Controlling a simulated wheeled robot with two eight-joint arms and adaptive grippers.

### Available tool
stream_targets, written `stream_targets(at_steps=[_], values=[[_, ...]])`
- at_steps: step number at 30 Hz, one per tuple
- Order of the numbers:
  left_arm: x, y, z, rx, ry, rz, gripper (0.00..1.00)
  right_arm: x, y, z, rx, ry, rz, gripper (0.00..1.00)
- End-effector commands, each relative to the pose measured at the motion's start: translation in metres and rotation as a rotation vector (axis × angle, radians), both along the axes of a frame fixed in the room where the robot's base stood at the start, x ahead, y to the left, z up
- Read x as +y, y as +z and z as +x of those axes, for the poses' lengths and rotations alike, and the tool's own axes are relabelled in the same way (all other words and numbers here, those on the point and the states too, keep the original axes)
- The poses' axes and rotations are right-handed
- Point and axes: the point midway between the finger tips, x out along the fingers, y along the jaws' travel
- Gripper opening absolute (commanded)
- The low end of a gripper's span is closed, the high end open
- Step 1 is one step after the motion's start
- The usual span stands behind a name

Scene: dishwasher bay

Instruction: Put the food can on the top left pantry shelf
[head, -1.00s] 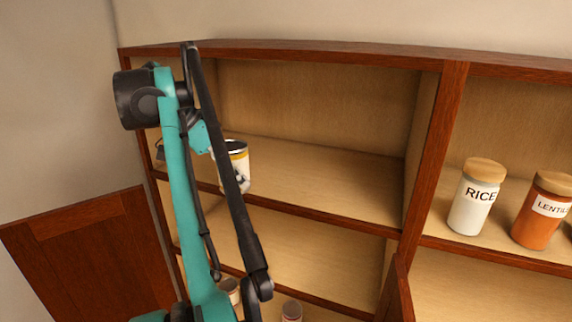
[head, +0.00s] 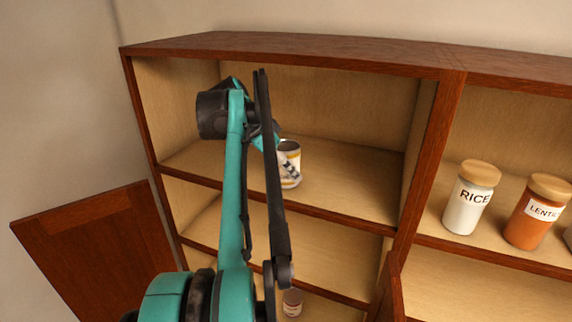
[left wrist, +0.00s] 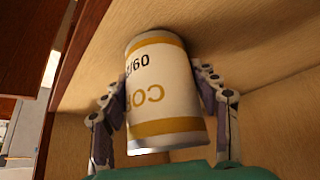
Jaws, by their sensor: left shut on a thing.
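The food can (head: 290,165) is white with yellow bands and shows at the top left shelf of the pantry, partly behind my left arm. The left wrist view shows the can (left wrist: 165,95) between the two fingers of my left gripper (left wrist: 162,105), which is shut on it. The lettering looks upside down in that view. The top left pantry shelf (head: 350,180) is otherwise bare where I can see it. I cannot tell whether the can touches the shelf board. My right gripper is not in view.
A rice jar (head: 472,198) and a lentil jar (head: 537,213) stand in the right-hand section, past the upright divider (head: 433,150). An open cabinet door (head: 100,245) hangs at the left. A small jar (head: 292,302) stands on a lower shelf.

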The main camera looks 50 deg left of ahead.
Motion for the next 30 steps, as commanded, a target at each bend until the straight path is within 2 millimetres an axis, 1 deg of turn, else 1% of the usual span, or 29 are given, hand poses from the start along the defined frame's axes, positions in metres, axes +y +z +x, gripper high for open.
stream_targets(at_steps=[10, 11, 12, 13, 21, 25, 28, 30], values=[[0.000, -0.004, 0.000, -0.001, 0.000, 0.000, 0.13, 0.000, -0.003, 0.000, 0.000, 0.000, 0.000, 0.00], [0.000, -0.003, 0.000, 0.000, 0.000, 0.000, 0.68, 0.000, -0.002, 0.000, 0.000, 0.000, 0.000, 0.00], [0.000, -0.003, 0.000, 0.000, 0.000, 0.000, 0.79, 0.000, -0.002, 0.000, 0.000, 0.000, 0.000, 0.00], [0.000, -0.003, 0.000, 0.000, 0.000, 0.000, 0.81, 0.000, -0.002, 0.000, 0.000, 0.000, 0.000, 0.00], [0.000, -0.003, 0.000, 0.000, 0.000, 0.000, 0.81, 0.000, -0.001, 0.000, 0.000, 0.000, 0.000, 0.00], [0.001, 0.003, -0.003, 0.000, 0.001, -0.001, 0.81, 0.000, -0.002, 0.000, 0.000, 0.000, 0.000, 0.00], [0.002, 0.014, -0.011, 0.000, 0.003, -0.002, 0.81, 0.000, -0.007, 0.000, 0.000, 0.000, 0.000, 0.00], [0.004, 0.026, -0.019, 0.000, 0.003, -0.001, 0.81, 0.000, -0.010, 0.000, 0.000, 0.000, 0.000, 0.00]])
